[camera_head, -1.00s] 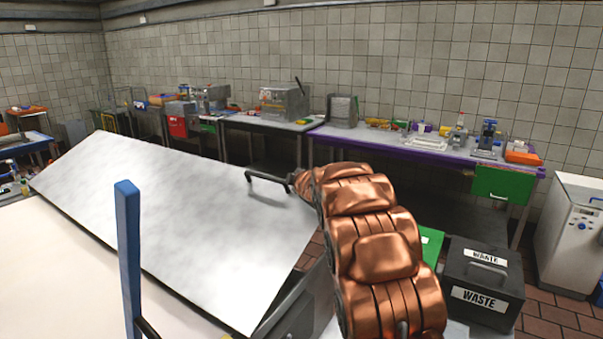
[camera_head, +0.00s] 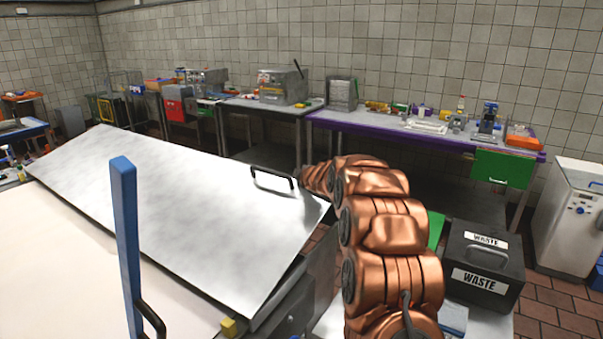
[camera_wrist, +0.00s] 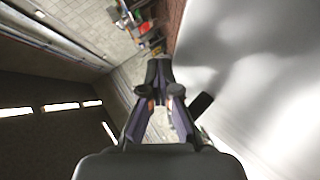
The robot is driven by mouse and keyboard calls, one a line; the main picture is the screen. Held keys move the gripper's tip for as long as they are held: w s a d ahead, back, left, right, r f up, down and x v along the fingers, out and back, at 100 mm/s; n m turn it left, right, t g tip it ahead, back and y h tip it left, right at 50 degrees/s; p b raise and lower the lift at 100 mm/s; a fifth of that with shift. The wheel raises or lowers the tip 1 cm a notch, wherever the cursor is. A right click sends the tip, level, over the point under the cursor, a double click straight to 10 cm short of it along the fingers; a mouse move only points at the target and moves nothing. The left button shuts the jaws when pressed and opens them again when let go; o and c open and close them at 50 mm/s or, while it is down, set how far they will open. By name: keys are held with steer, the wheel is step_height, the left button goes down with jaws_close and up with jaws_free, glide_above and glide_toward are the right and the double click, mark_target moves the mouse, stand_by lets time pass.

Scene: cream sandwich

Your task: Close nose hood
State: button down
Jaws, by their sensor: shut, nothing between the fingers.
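The nose hood is a tilted, shiny metal panel (camera_head: 180,205) across the left and middle of the head view. Its black handle (camera_head: 272,178) is near the far right edge. The hood also fills the right of the wrist view (camera_wrist: 245,85) as a blurred silvery surface. My gripper (camera_wrist: 159,75) shows in the wrist view, its dark fingers shut and empty, just left of the hood. A dark bar (camera_wrist: 201,104), which may be the handle, is close to its right finger. In the head view my gripper is hidden behind my copper arm, right of the handle.
A blue post (camera_head: 124,245) stands in front of the hood. A black waste box (camera_head: 483,270) is right of my arm. A purple-edged table (camera_head: 335,117) and other benches line the back wall. A white machine (camera_head: 572,225) stands at far right.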

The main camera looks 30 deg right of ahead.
step_height(320, 180, down, 12)
steer(key=w+d+b, duration=0.1)
steer(key=d+b, duration=0.1)
steer(key=b, duration=0.3)
steer(key=shift+f, duration=0.25)
stand_by(0.3)
steer(key=shift+a+f, duration=0.1)
stand_by(0.3)
